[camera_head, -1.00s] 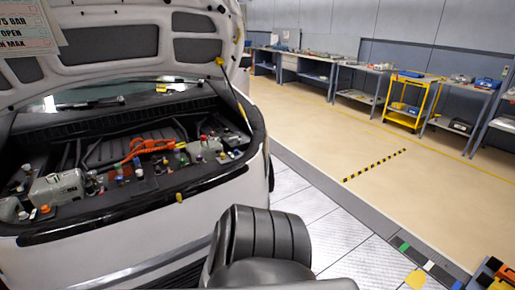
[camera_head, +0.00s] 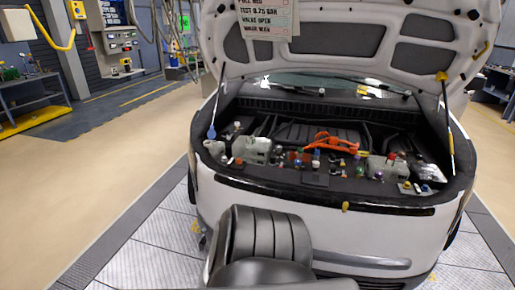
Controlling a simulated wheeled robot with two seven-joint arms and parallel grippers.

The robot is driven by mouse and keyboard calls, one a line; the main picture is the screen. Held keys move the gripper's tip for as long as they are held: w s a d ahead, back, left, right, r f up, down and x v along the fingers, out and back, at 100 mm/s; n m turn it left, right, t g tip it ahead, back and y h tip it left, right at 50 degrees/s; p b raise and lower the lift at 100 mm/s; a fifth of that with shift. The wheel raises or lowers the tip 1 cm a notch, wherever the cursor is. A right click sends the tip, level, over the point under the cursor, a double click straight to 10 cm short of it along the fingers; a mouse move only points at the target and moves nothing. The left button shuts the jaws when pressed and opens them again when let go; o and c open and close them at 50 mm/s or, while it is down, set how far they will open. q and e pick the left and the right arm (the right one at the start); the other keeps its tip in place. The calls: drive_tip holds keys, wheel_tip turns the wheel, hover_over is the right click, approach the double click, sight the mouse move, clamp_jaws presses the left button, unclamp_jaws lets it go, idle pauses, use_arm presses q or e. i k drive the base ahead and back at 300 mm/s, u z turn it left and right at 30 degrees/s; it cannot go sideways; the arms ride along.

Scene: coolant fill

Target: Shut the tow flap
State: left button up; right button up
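The white car (camera_head: 300,220) stands with its front towards me and its hood (camera_head: 330,45) raised. A small grey and yellowish detail (camera_head: 200,236) shows low at the left end of its bumper. I cannot tell whether this is the tow flap. No flap shows clearly elsewhere on the bumper, and my own dark arm or body part covers part of the lower front. Neither gripper's fingers are in view.
The open engine bay holds an orange cable (camera_head: 330,142) and several coloured caps. A yellow-topped prop (camera_head: 446,120) stands at its right. A paper sign (camera_head: 265,18) hangs under the hood. Floor (camera_head: 100,190) to the left is clear; a workbench (camera_head: 35,95) stands far left.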

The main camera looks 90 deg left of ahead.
sight(202, 242)
drive_tip(key=u, duration=2.55)
